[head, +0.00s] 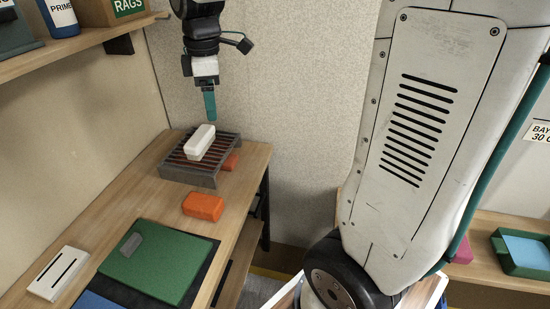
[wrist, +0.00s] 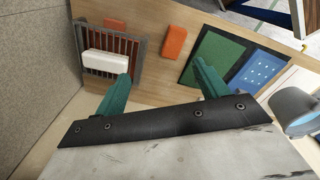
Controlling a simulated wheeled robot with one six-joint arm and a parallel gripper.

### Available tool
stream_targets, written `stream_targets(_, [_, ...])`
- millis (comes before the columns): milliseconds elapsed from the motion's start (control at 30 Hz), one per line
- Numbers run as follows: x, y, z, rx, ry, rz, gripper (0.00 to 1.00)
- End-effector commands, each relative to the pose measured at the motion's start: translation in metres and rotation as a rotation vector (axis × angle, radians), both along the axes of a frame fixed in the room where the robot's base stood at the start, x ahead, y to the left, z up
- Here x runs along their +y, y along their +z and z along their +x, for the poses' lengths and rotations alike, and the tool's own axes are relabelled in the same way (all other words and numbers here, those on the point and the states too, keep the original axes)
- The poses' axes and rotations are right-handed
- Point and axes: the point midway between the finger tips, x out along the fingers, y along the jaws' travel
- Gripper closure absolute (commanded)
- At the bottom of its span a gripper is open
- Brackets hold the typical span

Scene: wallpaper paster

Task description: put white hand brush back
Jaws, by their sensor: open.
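The white hand brush (head: 199,142) lies on top of a dark slatted rack (head: 174,169) at the far end of the wooden bench. In the wrist view the white brush (wrist: 105,60) lies across the bars of the rack (wrist: 141,58). My gripper (head: 210,104) hangs above the rack, with its teal fingers apart from the brush. In the wrist view my gripper (wrist: 162,74) has its two teal fingers spread wide with nothing between them. The brush's underside is hidden.
A green board (head: 157,262) and a white slotted block (head: 58,273) lie nearer. A shelf (head: 84,43) overhangs at upper left. Walls stand close behind.

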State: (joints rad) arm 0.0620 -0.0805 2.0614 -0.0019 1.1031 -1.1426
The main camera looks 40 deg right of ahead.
Motion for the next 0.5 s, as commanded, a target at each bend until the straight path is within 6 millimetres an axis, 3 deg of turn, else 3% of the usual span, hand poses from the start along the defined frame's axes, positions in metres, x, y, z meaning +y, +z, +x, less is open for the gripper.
stream_targets(33, [0.005,0.009,-0.028,-0.012,-0.094,0.005,0.27])
stream_targets(100, [0.01,0.015,-0.063,-0.021,-0.24,0.016,0.27])
stream_targets(300, [0.021,0.013,-0.159,-0.042,-0.652,0.051,0.27])
stream_targets(500, [0.026,-0.005,-0.223,-0.055,-0.958,0.083,0.27])
